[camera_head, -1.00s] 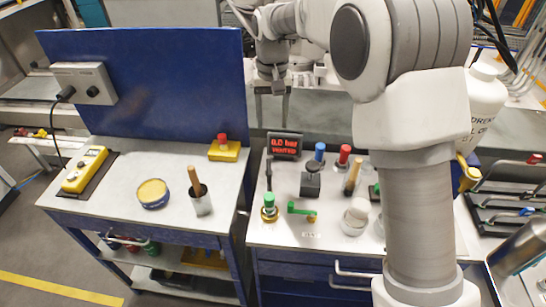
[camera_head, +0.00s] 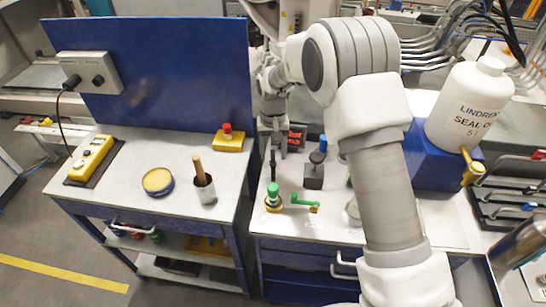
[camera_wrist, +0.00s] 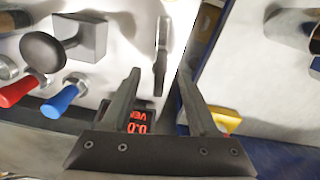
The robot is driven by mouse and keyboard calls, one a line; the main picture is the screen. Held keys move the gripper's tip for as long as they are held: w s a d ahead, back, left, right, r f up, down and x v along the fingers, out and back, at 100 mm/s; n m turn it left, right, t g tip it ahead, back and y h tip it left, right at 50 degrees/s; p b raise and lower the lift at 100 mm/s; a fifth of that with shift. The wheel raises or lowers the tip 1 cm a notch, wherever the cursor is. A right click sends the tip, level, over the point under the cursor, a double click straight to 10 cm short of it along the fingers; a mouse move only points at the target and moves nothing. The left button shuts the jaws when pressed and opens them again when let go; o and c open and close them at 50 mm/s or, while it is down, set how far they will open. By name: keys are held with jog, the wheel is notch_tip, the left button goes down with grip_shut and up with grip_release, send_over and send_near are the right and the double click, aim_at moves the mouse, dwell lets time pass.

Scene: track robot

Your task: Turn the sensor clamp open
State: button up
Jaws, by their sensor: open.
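No part is labelled as the sensor clamp, so I cannot tell for certain which it is. A slim dark upright lever (camera_head: 272,164) stands near the bench's left edge; in the wrist view a slim grey-black lever (camera_wrist: 161,55) lies between and just beyond my fingertips.
A red-lit display (camera_head: 297,138) is partly hidden by my gripper. A green knob (camera_head: 273,190) and green lever (camera_head: 303,203) are nearer the front. Red (camera_wrist: 18,90) and blue (camera_wrist: 62,98) handles are beside the block. A blue panel (camera_head: 150,75) rises left.

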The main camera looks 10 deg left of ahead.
jog(key=shift+f, duration=1.3)
grip_shut()
